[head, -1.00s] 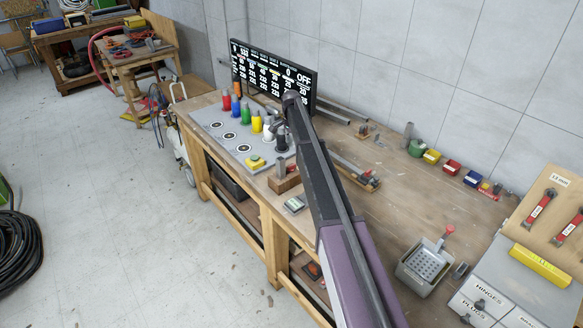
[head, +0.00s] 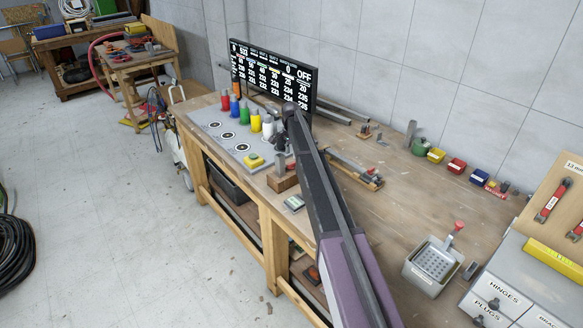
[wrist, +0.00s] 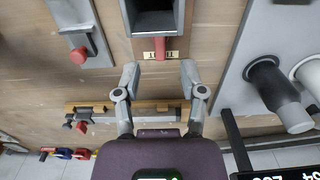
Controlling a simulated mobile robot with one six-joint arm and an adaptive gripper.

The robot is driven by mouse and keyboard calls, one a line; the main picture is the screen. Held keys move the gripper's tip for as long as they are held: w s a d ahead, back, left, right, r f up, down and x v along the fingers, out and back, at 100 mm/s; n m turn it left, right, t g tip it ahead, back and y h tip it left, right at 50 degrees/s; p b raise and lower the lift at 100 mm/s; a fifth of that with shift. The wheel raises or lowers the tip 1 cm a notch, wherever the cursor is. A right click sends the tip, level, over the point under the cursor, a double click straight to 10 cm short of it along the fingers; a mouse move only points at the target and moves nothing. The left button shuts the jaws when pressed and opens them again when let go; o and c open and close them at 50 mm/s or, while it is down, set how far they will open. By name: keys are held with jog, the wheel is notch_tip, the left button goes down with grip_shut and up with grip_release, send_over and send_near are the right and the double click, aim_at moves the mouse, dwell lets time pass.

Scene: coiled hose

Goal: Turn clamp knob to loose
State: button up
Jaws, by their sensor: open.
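The wrist view shows a short red handle (wrist: 160,49) between two small pale labels, below a dark open grey housing (wrist: 157,15); it looks like the clamp knob, but the label text is too small to read. My gripper (wrist: 160,78) is open and empty, its two fingers apart, with the red handle just beyond the fingertips, between their lines and not visibly touched. In the head view my arm covers the gripper and this handle. A second red knob (wrist: 78,54) sits on a grey plate at upper left in the wrist view.
A black bottle (wrist: 270,85) and a white one (wrist: 308,75) stand close on the right. A wooden rail with metal parts (wrist: 88,108) lies behind the fingers.

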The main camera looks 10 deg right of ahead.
aim_at(292, 163)
jog(key=shift+f+b, duration=2.35)
jog(key=shift+f, duration=0.25)
grip_shut()
